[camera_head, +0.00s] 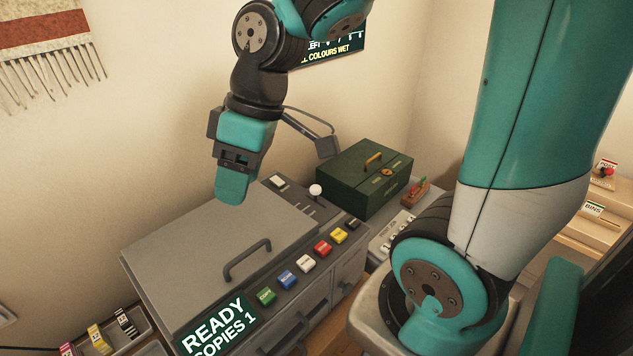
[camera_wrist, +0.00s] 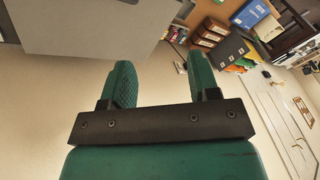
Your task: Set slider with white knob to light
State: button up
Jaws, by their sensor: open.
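The slider's white knob (camera_head: 316,189) stands on the dark control strip at the back right of the grey copier (camera_head: 190,255). Pale tick marks show beside it, but their labels are too small to read. My gripper (camera_head: 236,190) hangs above the copier's lid, to the left of the knob and apart from it. In the wrist view my gripper (camera_wrist: 158,80) is open, with nothing between its two green fingers. The knob does not show clearly in the wrist view.
Coloured buttons (camera_head: 309,261) line the copier's front edge, beside a lid handle (camera_head: 247,261) and a "READY COPIES 1" display (camera_head: 217,325). A green metal box (camera_head: 350,180) stands right of the knob. A thin lamp arm (camera_head: 308,127) rises behind my gripper.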

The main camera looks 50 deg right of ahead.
jog(key=w+d+f+t+p, duration=0.1)
jog(key=w+d, duration=0.5)
jog(key=d, duration=0.7)
jog(key=n+t+p, duration=0.1)
jog(key=p, duration=0.1)
send_near(317, 186)
jog(key=shift+h, duration=0.4)
jog(key=p+x, duration=0.1)
jog(key=x, duration=0.2)
jog(key=p+x, duration=0.1)
jog(key=x, duration=0.2)
jog(key=p+x, duration=0.2)
jog(key=x, duration=0.1)
jog(key=shift+w+a+f, duration=0.1)
jog(key=shift+a+f, duration=0.15)
jog(key=shift+a, duration=0.2)
